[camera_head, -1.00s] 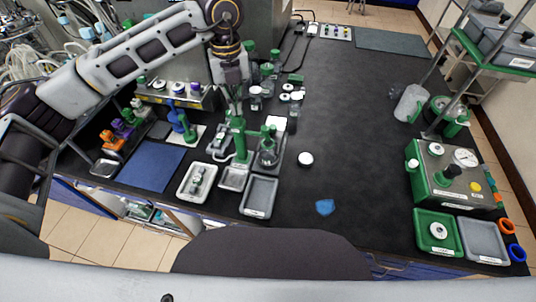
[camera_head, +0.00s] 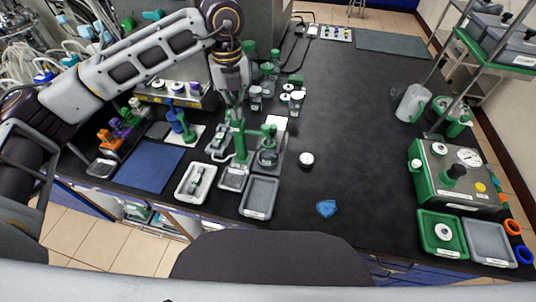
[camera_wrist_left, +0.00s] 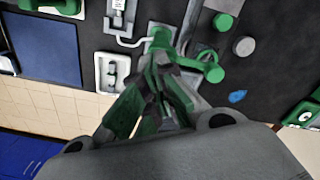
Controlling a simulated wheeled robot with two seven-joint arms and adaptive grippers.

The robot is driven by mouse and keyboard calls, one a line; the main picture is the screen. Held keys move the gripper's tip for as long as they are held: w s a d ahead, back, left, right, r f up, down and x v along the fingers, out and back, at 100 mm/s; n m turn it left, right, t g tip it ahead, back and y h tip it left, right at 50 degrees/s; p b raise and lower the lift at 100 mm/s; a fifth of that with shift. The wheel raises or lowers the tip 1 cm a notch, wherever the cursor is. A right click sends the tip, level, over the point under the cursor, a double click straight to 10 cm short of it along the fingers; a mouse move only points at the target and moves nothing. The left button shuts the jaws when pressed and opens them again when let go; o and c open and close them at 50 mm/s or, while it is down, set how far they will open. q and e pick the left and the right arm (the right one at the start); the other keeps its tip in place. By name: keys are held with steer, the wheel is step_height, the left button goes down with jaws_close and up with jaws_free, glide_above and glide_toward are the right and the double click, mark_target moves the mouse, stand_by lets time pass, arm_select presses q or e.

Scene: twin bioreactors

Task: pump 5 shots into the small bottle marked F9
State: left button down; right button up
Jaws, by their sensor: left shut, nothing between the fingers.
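My left gripper (camera_head: 234,108) is shut and empty, pointing down at the top of the green pump (camera_head: 238,142). I cannot tell whether the fingertips touch it. In the left wrist view the gripper (camera_wrist_left: 155,85) covers part of the pump (camera_wrist_left: 160,40), whose arm reaches right to a round green end (camera_wrist_left: 213,73). In the head view a small clear bottle (camera_head: 267,158) stands beneath that arm on a grey stand. Its marking is too small to read, so I cannot confirm F9. My right gripper is out of view.
Grey trays (camera_head: 259,197) lie in front of the pump. A white-topped round item (camera_head: 306,159) and a blue piece (camera_head: 327,208) lie to the right. Several bottles (camera_head: 270,75) stand behind. A green instrument box (camera_head: 450,178) is at far right. The middle right bench is mostly clear.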

arm_select(q)
steer(key=shift+f, duration=0.5)
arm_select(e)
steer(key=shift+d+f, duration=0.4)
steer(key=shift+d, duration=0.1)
arm_select(q)
steer(key=shift+r, duration=0.15)
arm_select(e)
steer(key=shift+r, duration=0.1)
arm_select(q)
steer(key=shift+r+p, duration=0.4)
steer(key=shift+r, duration=0.85)
steer(key=shift+r+p, duration=0.35)
steer(key=shift+r, duration=0.45)
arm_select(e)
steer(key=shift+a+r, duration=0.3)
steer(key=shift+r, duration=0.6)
arm_select(q)
step_height(320, 180, up, 6)
steer(key=p, duration=0.2)
steer(key=shift+p, duration=0.4)
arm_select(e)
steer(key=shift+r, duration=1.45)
